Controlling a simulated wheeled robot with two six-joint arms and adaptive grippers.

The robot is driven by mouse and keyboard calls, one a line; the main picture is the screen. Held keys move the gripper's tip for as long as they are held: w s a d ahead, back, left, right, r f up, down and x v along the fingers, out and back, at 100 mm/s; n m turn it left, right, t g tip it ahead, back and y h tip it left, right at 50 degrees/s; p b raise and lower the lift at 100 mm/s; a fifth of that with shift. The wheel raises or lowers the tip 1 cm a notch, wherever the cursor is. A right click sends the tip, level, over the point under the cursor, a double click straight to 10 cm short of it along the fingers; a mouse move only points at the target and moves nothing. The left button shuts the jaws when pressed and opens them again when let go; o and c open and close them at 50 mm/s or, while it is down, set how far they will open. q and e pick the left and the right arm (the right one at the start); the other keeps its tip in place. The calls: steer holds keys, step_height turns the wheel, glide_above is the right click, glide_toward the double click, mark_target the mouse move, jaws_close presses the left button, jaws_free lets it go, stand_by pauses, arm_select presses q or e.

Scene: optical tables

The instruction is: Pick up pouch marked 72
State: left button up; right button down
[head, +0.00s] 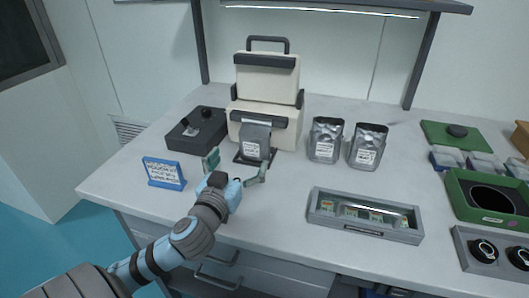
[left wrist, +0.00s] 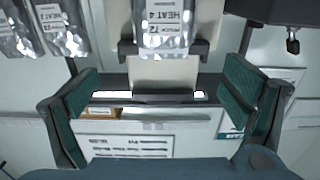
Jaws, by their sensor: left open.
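A silver pouch (head: 255,143) with a white label hangs or stands at the front of a cream heat-sealer-like machine (head: 268,75). In the left wrist view its label on the pouch (left wrist: 165,28) reads "HEAT 4" and what looks like "POUCH 72". My left gripper (head: 236,168) is open and empty just in front of the pouch. In the left wrist view the green-padded fingers of the gripper (left wrist: 163,103) are wide apart, and the pouch lies beyond them, touching neither. The top of the pouch is cut off in that view. My right gripper is not in view.
Two similar silver pouches (head: 326,140) (head: 368,146) stand to the right. A blue-framed sign (head: 163,173) and a dark box (head: 196,130) are to the left. A grey tray (head: 365,232) lies at the front, and green trays (head: 490,225) are at the far right.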

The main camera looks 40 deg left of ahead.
mark_target(251, 138)
arm_select(q)
steer(key=w, duration=0.1)
steer(key=w+a, duration=0.2)
steer(key=shift+w+a+r+b, duration=0.1)
steer(key=shift+w+r+b, duration=0.25)
steer(key=shift+w, duration=0.05)
steer(key=x, duration=0.6)
steer(key=f+b+x, duration=0.1)
steer(key=x, duration=0.1)
steer(key=shift+w, duration=0.4)
steer(key=shift+s+r, duration=0.15)
steer(key=c, duration=1.9)
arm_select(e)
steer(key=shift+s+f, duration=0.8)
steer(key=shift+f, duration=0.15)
